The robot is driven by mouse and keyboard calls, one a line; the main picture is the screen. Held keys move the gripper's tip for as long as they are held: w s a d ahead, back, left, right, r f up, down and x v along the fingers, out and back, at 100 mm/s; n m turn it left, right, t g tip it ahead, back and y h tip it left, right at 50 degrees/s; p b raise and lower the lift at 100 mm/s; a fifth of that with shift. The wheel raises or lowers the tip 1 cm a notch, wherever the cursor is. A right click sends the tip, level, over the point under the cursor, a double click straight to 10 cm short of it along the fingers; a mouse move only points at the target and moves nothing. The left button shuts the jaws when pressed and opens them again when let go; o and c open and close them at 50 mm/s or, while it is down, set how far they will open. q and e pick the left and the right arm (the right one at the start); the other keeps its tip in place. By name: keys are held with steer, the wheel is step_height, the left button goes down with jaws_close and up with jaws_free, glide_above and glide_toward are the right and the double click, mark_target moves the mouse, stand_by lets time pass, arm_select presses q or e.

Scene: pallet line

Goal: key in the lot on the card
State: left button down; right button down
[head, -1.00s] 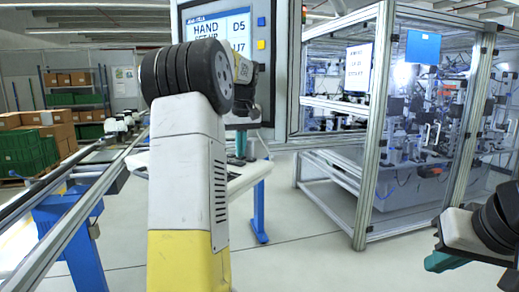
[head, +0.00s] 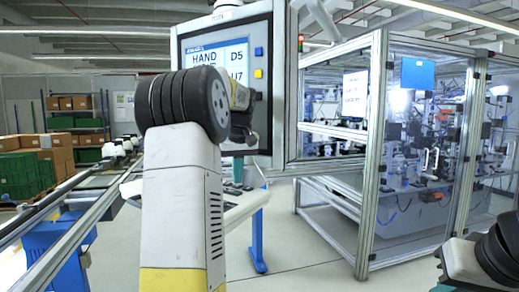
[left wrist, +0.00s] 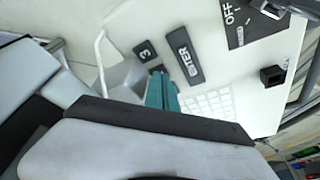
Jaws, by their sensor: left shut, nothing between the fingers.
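A white card (head: 355,93) with dark print hangs on the machine cell's front; its text is too small to read. The screen (head: 222,55) shows "HAND", "D5" and "U7", partly hidden by my left arm. A white sloped console (head: 243,205) stands below it. In the left wrist view the console shows a "3" key (left wrist: 145,52), an ENTER key (left wrist: 184,55) and a grid of pale keys (left wrist: 212,103). My left gripper (left wrist: 162,92) has its teal fingers shut and empty over the console, near these keys; I cannot tell if they touch. My right gripper (head: 441,288) is mostly cut off at the bottom edge.
An OFF plate (left wrist: 240,18) and a black knob (left wrist: 272,75) are on the console. The glazed machine cell (head: 420,150) fills the right. A conveyor (head: 75,200) runs along the left, with green crates (head: 22,175) beyond. Floor between console and cell is clear.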

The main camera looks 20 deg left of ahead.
arm_select(q)
steer(key=v, duration=1.2)
steer(key=shift+w+r, duration=0.25)
steer(key=shift+r, duration=0.1)
steer(key=s+d+f+m+t+h, duration=0.1)
steer(key=s+d+f+m, duration=0.3)
steer(key=s+d+f, duration=0.5)
steer(key=s+d+f+m+t+h, duration=0.2)
steer(key=s+d+f, duration=0.8)
steer(key=s, duration=0.6)
steer(key=shift+f+m+t+h, duration=0.3)
steer(key=shift+m+h, duration=0.2)
steer(key=shift+m, duration=0.4)
stand_by(2.0)
